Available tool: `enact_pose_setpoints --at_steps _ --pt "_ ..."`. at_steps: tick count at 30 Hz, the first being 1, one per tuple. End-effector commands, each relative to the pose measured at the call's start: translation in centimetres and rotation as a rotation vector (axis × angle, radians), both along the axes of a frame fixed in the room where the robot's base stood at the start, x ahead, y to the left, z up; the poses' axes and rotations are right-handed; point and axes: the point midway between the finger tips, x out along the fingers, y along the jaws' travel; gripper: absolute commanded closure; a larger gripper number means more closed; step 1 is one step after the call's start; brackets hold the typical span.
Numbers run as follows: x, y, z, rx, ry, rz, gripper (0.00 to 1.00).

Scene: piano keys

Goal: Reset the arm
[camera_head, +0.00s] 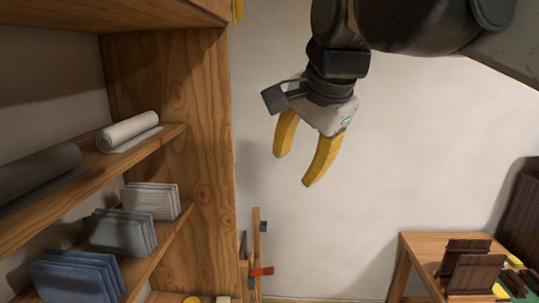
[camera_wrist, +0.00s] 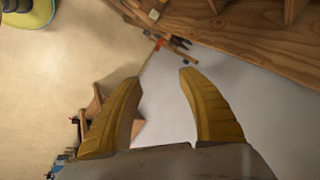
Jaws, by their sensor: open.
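My gripper (camera_head: 294,172) hangs from my arm in the upper middle of the head view, in front of the bare white wall. Its two yellow fingers point down and stand apart, with nothing between them. In the wrist view my gripper (camera_wrist: 160,77) is also open and empty, with the floor and wall far beyond the fingertips. No piano keys can be made out for certain in either view.
A wooden table (camera_head: 420,252) with dark wooden pieces (camera_head: 474,274) stands at lower right. Free space surrounds my gripper.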

Motion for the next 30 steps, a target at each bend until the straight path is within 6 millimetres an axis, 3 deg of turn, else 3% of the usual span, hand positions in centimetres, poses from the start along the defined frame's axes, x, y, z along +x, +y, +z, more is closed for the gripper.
enact_pose_setpoints --at_steps 1,3,12,15,18,21,24,30 --pt "-0.5 -1.5 -5.9 -0.038 -0.016 0.039 0.52" --pt "-1.2 -3.3 -11.6 -0.1 -0.043 0.111 0.52" --pt "-6.2 -10.1 -35.4 -0.361 -0.123 0.393 0.52" --pt "-8.2 -11.8 -42.6 -0.442 -0.14 0.477 0.52" --pt "-10.0 -13.1 -48.3 -0.508 -0.15 0.547 0.52" --pt "-11.3 -13.9 -52.0 -0.555 -0.155 0.595 0.52" --pt "-12.0 -14.3 -53.8 -0.581 -0.158 0.624 0.52" --pt "-12.2 -14.4 -54.1 -0.592 -0.16 0.636 0.52"
